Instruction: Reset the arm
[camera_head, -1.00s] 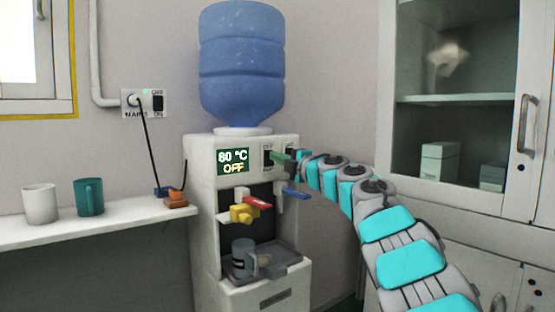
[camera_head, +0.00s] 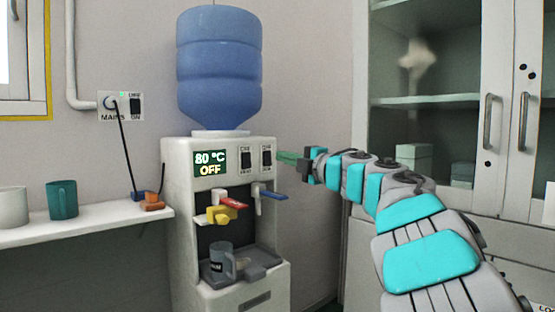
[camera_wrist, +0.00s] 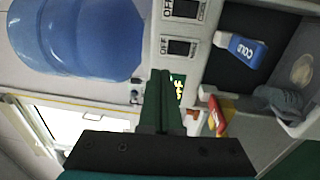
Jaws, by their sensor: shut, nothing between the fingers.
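My arm reaches in from the lower right in the head view. My gripper (camera_head: 287,157) is shut and empty, just right of the water dispenser (camera_head: 183,160) near its two switches, with a small gap visible. In the wrist view the closed green fingers (camera_wrist: 163,92) point at the dispenser's front, beside the switches (camera_wrist: 182,47) and partly over the display. In the head view the display (camera_head: 209,163) reads 80 °C OFF.
A grey mug (camera_head: 222,262) stands on the drip tray below the red and blue taps. A shelf (camera_head: 90,220) at left holds a white mug (camera_head: 12,207) and a green mug (camera_head: 62,199). A glass-fronted cabinet (camera_head: 430,102) stands behind my arm at right.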

